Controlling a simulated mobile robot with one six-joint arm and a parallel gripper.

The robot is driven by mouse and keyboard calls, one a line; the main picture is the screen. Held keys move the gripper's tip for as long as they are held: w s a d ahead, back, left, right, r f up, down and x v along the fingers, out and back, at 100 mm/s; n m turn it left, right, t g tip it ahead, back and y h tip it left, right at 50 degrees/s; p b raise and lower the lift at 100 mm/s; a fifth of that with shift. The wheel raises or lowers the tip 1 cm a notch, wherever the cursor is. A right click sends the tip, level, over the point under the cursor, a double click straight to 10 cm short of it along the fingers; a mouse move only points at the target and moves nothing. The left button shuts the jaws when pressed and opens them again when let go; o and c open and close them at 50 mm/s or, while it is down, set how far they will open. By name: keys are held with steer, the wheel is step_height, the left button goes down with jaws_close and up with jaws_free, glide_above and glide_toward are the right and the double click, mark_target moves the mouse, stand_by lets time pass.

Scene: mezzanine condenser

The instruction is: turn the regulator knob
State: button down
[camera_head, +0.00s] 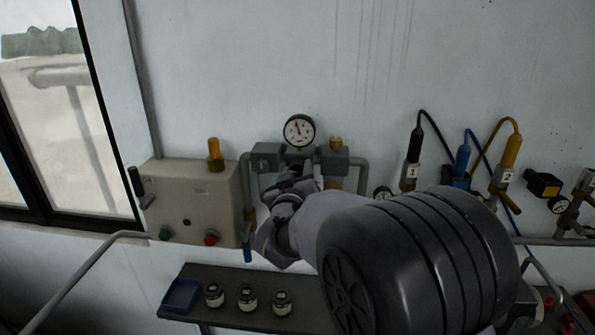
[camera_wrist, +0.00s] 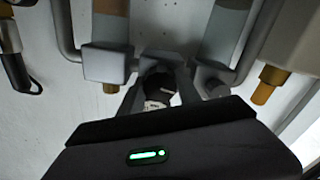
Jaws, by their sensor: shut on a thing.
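The regulator assembly hangs on the wall in the head view, with a round white gauge (camera_head: 299,131) on top and grey blocks on both sides. My gripper (camera_head: 292,178) reaches up to it from below, just under the gauge. In the wrist view, the dark round regulator knob (camera_wrist: 160,88) sits between the fingers of my gripper (camera_wrist: 160,92), which are shut on it. The knob has a pale label on its side. In the head view my wrist and fingers mostly hide the knob.
A control box (camera_head: 190,203) with green and red buttons is to the left. Numbered valves with hoses (camera_head: 411,172) are to the right. Below, a shelf (camera_head: 228,313) holds a blue tray (camera_head: 181,295) and several small jars. Pipes run close beside my gripper.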

stand_by(0.4)
steer(key=c, duration=0.9)
jaws_free()
steer(key=shift+o, duration=0.2)
steer(key=shift+s, duration=0.1)
steer(key=s+b, duration=0.1)
steer(key=s, duration=1.6)
steer(key=shift+a, duration=0.3)
steer(key=shift+s, duration=0.1)
